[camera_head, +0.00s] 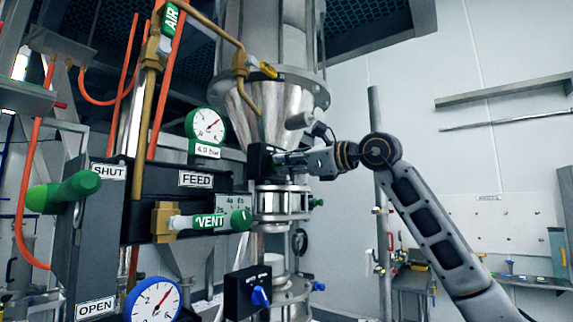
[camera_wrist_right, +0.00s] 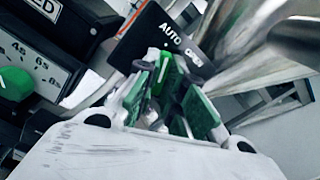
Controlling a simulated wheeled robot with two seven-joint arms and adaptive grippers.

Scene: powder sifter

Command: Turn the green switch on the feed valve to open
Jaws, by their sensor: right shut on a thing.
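The feed valve's black switch box (camera_head: 258,161) sits below the steel hopper cone in the head view. In the right wrist view the box face (camera_wrist_right: 165,38) shows the words AUTO and OPEN. The green switch (camera_wrist_right: 163,68) stands out from that face between my right gripper's fingers. My right gripper (camera_head: 284,158) reaches the box from the right, and its fingers (camera_wrist_right: 175,92) are shut on the switch. The fingers partly cover the switch, so I cannot tell its exact setting. My left gripper is not in view.
A black panel at left carries a large green handle (camera_head: 65,191) between SHUT and OPEN labels. A VENT handle (camera_head: 210,221) and pressure gauges (camera_head: 205,125) stand left of the valve. A second box with a blue knob (camera_head: 260,297) is below. The right side has open room.

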